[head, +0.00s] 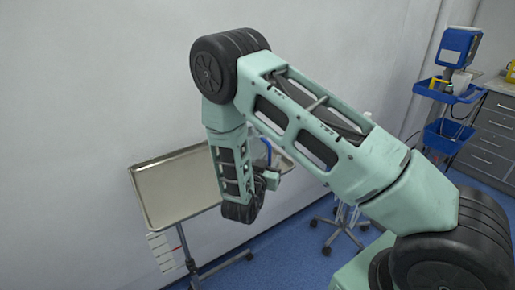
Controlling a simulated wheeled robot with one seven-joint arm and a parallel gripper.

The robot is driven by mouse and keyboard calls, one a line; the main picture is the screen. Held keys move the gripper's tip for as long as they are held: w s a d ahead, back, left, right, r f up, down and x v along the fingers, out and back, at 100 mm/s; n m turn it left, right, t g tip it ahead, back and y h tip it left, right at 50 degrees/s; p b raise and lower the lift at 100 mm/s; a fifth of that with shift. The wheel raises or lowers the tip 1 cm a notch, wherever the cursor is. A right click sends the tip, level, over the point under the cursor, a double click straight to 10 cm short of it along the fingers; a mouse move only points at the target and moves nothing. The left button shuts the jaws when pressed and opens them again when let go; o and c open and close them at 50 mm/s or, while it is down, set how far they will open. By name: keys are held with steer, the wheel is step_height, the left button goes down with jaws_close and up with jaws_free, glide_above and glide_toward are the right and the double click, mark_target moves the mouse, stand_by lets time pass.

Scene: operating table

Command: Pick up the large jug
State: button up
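A metal tray table (168,200) stands against the wall, with its right part behind my arm. A clear object with a blue edge (267,150) shows just right of my forearm, over the tray's right end. It may be the large jug, but my arm hides most of it and I cannot tell its full shape. My gripper (270,179) is small and partly hidden at my wrist, close to this object in the picture. I cannot tell whether it touches the object or whether its fingers are open.
A wheeled stand base (340,229) is on the blue floor behind my arm. A trolley with blue trays (447,92) and grey drawers (495,135) stand at the right. The visible left part of the tray is bare.

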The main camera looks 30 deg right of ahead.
jaws_close()
steer(key=shift+r+b, duration=0.3)
stand_by(0.3)
steer(key=shift+a+r, duration=0.1)
steer(key=shift+r, duration=0.1)
steer(key=shift+b+v, duration=0.9)
steer(key=shift+v, duration=0.65)
steer(key=shift+s+a+r, duration=0.1)
steer(key=shift+s+a, duration=0.2)
step_height(320, 180, up, 13)
steer(key=b, duration=0.1)
steer(key=shift+r+b, duration=0.2)
steer(key=shift+b, duration=0.1)
steer(key=shift+r, duration=0.15)
